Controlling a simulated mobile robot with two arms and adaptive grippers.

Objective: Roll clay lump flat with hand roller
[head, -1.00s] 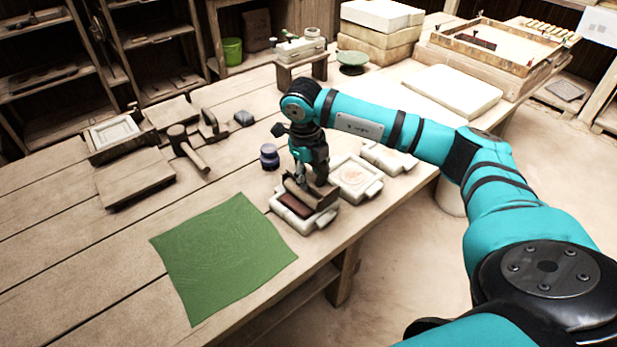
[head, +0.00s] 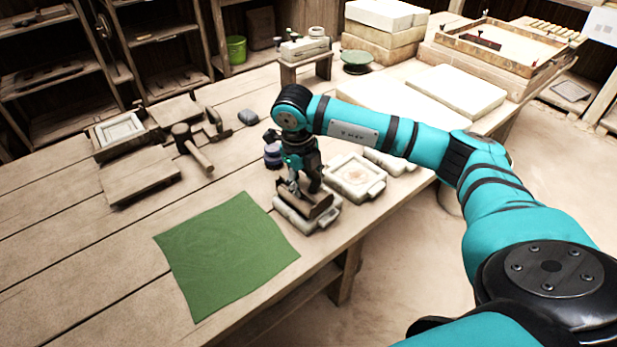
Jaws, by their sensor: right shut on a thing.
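My right gripper (head: 301,184) points down over the near right part of the table and is shut on the hand roller (head: 310,206), a brown cylinder. The roller lies over a small white mould block (head: 324,218) near the table's front edge. The reddish-brown clay in that mould is hidden behind the roller and gripper now. I cannot tell whether the roller touches the clay. My left gripper is not in view.
A second white mould (head: 355,178) stands just right of the roller. A dark jar (head: 272,155) stands close behind the gripper. A green cloth (head: 225,255) lies to the left. A mallet (head: 192,148) and wooden boards (head: 139,180) lie further left.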

